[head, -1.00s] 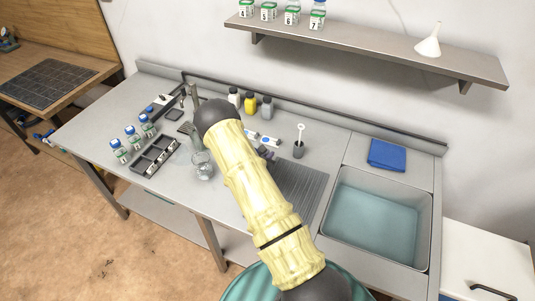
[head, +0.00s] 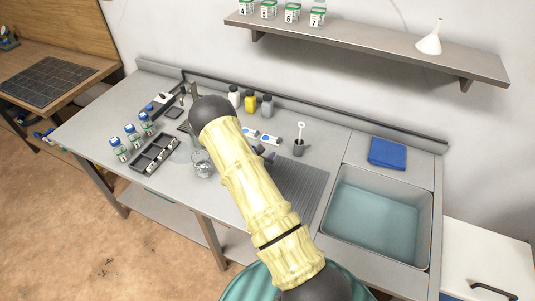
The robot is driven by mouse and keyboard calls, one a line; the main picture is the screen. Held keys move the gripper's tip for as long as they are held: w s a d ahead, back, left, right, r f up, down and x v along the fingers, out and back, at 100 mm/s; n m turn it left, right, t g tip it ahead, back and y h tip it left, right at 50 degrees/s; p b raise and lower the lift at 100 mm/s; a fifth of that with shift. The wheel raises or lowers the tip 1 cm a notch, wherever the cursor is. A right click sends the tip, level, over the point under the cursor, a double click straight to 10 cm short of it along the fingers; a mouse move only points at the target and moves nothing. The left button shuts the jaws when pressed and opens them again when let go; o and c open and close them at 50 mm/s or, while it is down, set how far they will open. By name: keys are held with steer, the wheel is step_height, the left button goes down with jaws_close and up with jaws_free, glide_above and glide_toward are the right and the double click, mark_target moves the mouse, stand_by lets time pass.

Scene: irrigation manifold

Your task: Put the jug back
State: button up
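A clear glass vessel (head: 203,164), which looks like the jug, stands on the grey bench just left of my arm, beside the black rack. Its fine detail is too small to make out. My pale yellow arm crosses the middle of the view and hides part of the bench. Small dark parts show at the arm's right edge, but I cannot tell whether they belong to my gripper. My gripper's fingers cannot be made out behind the arm.
A black rack (head: 155,155) and several blue-capped bottles (head: 120,150) stand at left. Small bottles, one yellow (head: 250,101), stand at the back. A grey cup (head: 299,148) with a white-topped tool, a ribbed drain area (head: 305,185), a basin (head: 375,218) and a blue cloth (head: 387,153) are right.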

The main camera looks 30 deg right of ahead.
steer(key=b+v, duration=0.2)
steer(key=v, duration=0.8)
steer(key=shift+a, duration=0.2)
steer(key=shift+s+r, duration=0.2)
steer(key=s+d+r+m+g+y, duration=0.1)
steer(key=s+r+m+g, duration=0.25)
steer(key=s+m, duration=0.3)
steer(key=s+r+m+g+y, duration=0.1)
steer(key=s+r+m+g, duration=0.2)
steer(key=s+m+g, duration=0.3)
steer(key=s+a+r+m+t+y, duration=0.4)
steer(key=s+a+r+m+y, duration=0.2)
steer(key=a+m, duration=0.5)
step_height(320, 180, up, 3)
steer(key=m+y, duration=0.1)
steer(key=y, duration=0.2)
steer(key=shift+s+f, duration=0.1)
